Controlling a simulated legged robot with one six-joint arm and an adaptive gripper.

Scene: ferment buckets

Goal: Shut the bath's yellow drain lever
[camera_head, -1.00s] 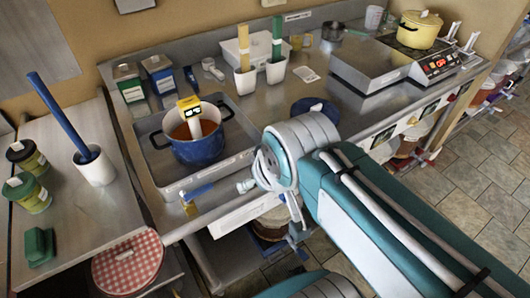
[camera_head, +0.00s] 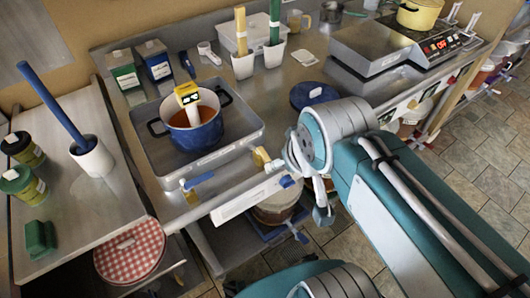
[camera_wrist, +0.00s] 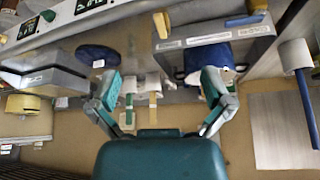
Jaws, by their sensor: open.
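The bath (camera_head: 150,108) is a shallow metal tray in the counter, with a blue pot (camera_head: 198,138) standing in it. A yellow lever (camera_head: 261,157) stands up near the bath's front right corner, close to my arm's end. In the wrist view the yellow lever (camera_wrist: 160,23) shows at the top middle, beside the bath's edge (camera_wrist: 215,36). A separate blue-handled lever (camera_head: 199,181) on a brass body is at the bath's front left. My gripper (camera_wrist: 160,77) is open and empty, its fingers apart, with the lever beyond them.
A blue round lid (camera_head: 313,95) and a scale (camera_head: 372,50) lie to the right. A side table at left holds a white holder (camera_head: 92,158) with a blue rod. A red checked cloth lid (camera_head: 128,250) is at front left. Buckets stand below the counter.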

